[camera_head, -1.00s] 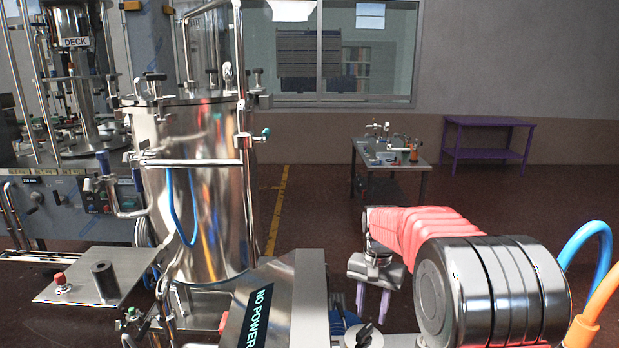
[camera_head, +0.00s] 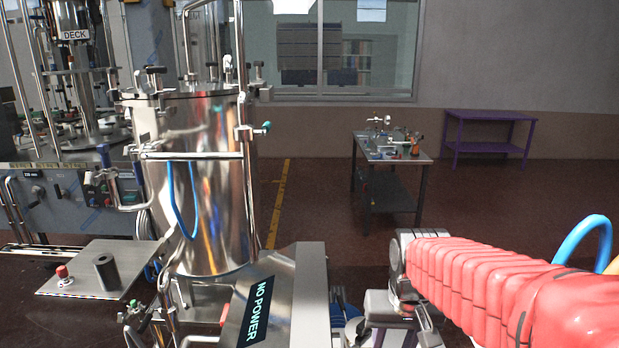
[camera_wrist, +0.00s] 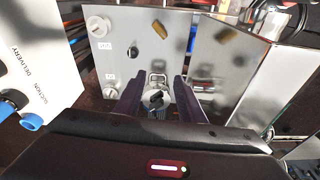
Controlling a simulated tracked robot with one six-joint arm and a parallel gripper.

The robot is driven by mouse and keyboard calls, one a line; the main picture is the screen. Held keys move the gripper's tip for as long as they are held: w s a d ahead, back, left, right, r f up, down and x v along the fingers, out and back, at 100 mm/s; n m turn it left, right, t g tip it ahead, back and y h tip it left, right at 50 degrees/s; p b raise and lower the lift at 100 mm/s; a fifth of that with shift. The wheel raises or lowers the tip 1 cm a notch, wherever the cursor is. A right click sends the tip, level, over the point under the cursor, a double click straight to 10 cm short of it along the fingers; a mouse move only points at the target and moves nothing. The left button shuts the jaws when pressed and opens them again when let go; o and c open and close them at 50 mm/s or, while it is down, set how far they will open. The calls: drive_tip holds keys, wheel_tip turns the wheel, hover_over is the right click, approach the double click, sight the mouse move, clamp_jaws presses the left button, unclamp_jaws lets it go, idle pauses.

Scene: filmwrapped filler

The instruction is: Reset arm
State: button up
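My arm, in a red ribbed sleeve, reaches in from the lower right of the head view and ends in a grey wrist joint. My gripper shows in the wrist view (camera_wrist: 157,100), with two dark purple fingers apart and a gap between them. Nothing is held between the fingers. Beyond the gap is a grey panel (camera_wrist: 125,75) with white knobs and a dark fitting (camera_wrist: 156,97). I cannot tell how far the fingertips are from it. In the head view the fingertips cannot be made out at the bottom edge.
A large steel tank (camera_head: 210,200) with pipes stands left of centre. A "NO POWER" box (camera_head: 290,295) is at the bottom centre. A small cluttered table (camera_head: 385,150) and a purple table (camera_head: 488,120) stand at the back. Open brown floor lies between. A white "DELIVERY/SUCTION" box (camera_wrist: 30,60) is at the left.

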drive_tip(key=s+r+t, duration=0.1)
drive_tip(key=s+r, duration=0.1)
drive_tip(key=s, duration=0.4)
drive_tip(key=s+r+t, duration=0.2)
drive_tip(key=s, duration=0.5)
drive_tip(key=shift+r+n+t, duration=0.3)
drive_tip(key=shift+r+n, duration=0.1)
idle(0.7)
